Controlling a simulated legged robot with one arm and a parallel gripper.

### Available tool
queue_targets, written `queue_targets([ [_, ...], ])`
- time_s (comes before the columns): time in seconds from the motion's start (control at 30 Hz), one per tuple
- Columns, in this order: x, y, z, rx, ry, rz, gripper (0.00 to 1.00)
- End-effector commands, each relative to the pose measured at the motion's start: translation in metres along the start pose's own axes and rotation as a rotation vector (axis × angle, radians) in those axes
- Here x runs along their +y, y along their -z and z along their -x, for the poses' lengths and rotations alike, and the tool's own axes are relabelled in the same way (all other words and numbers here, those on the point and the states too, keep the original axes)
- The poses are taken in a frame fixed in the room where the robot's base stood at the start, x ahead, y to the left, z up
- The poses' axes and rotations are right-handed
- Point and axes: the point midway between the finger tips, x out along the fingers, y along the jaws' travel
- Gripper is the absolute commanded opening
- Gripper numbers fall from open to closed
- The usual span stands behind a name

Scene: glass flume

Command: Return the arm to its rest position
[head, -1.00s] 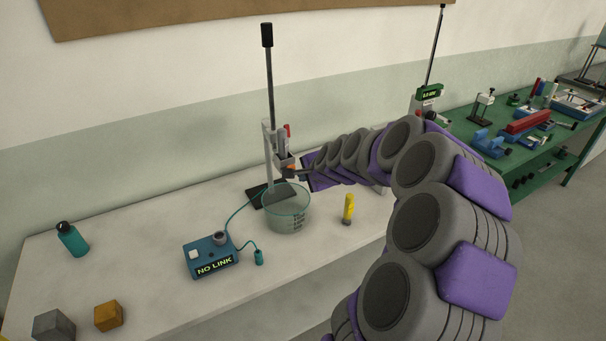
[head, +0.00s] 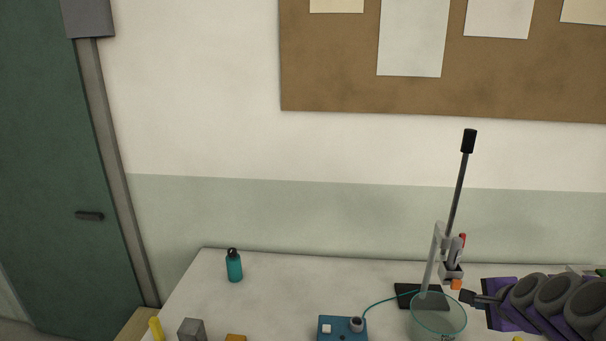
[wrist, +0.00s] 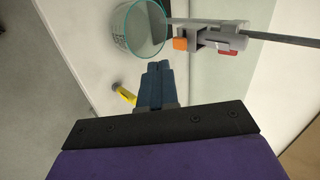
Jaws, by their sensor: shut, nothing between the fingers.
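My arm (head: 560,303) reaches in from the lower right of the head view, with grey joints and purple covers. My gripper (head: 467,296) is at its left end, just below and right of an orange piece (head: 456,284) on a stand's clamp. In the wrist view my gripper (wrist: 157,68) shows its two dark blue fingers shut together with nothing between them. A gap shows there between the fingertips and the orange piece (wrist: 180,43). The rest of my arm is cut off by the picture's edge.
A tall stand (head: 430,265) and a clear beaker (head: 438,318) are close to my gripper. A yellow item (wrist: 124,94) lies near the fingers. A blue box (head: 342,330), a teal bottle (head: 234,266) and blocks (head: 192,329) stand farther left. The bench's back middle is clear.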

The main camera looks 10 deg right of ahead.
Motion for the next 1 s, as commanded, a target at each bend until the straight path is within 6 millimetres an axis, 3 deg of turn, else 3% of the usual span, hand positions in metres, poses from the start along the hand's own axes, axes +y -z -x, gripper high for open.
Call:
queue_targets([
  [0.17,0.014,-0.096,0.012,-0.153,-0.11,0.296,0.0],
  [0.3,0.056,-0.183,0.042,-0.315,-0.24,0.63,0.0],
  [0.43,0.108,-0.237,0.082,-0.46,-0.366,0.939,0.0],
  [0.57,0.163,-0.261,0.126,-0.597,-0.491,1.214,0.0],
  [0.7,0.21,-0.263,0.168,-0.714,-0.605,1.432,0.0],
  [0.83,0.237,-0.258,0.192,-0.786,-0.672,1.545,0.0],
  [1.0,0.247,-0.256,0.203,-0.815,-0.701,1.595,0.0],
])
